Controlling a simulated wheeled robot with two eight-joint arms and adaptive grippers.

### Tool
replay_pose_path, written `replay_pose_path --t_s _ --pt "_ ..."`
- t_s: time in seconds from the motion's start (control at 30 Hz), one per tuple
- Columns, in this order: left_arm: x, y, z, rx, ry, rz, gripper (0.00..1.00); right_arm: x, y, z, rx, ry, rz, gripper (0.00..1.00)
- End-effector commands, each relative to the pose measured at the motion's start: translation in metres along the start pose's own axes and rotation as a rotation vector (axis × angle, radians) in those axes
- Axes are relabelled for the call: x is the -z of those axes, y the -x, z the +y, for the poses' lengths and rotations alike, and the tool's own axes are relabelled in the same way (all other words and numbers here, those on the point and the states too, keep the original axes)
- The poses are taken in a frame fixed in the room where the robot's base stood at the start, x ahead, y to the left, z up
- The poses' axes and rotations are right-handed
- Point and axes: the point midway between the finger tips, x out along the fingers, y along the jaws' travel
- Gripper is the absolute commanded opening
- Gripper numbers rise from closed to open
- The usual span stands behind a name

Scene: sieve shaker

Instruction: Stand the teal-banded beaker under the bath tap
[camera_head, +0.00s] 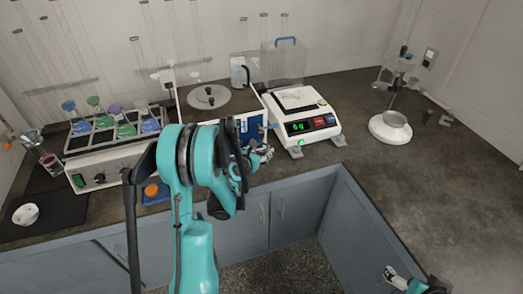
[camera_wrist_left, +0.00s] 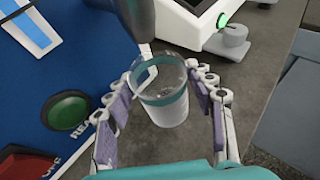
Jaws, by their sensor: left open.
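The teal-banded beaker (camera_wrist_left: 163,95) is clear glass with a teal band below its rim and a pale lower part. In the left wrist view it is between the two fingers of my left gripper (camera_wrist_left: 163,112), which is open, with small gaps on both sides. In the head view my left gripper (camera_head: 263,154) is at the counter's front edge, in front of the balance; I cannot make out the beaker there.
A blue panel (camera_wrist_left: 60,75) with green and red buttons is close on the left. A stand with a white base (camera_head: 390,128) is at the right. The right counter is mostly clear.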

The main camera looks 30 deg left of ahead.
Motion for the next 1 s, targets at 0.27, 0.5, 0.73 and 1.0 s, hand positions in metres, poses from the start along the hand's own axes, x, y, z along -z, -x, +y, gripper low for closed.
replay_pose_path --t_s 0.27,0.5,0.73,1.0 --pt "-0.002 0.061 0.001 -0.002 0.002 0.000 0.54 0.009 0.013 0.000 0.000 0.000 0.000 0.89" --pt "0.001 0.104 0.001 -0.003 0.001 0.000 0.54 0.009 0.013 0.000 0.000 0.000 0.000 0.89" --pt "-0.004 0.120 -0.013 0.021 -0.104 0.020 0.54 0.009 0.013 0.000 0.000 0.000 0.000 0.89" --pt "-0.025 0.159 -0.105 0.232 -1.034 0.126 0.54 0.009 0.013 0.000 0.000 0.000 0.000 0.89"
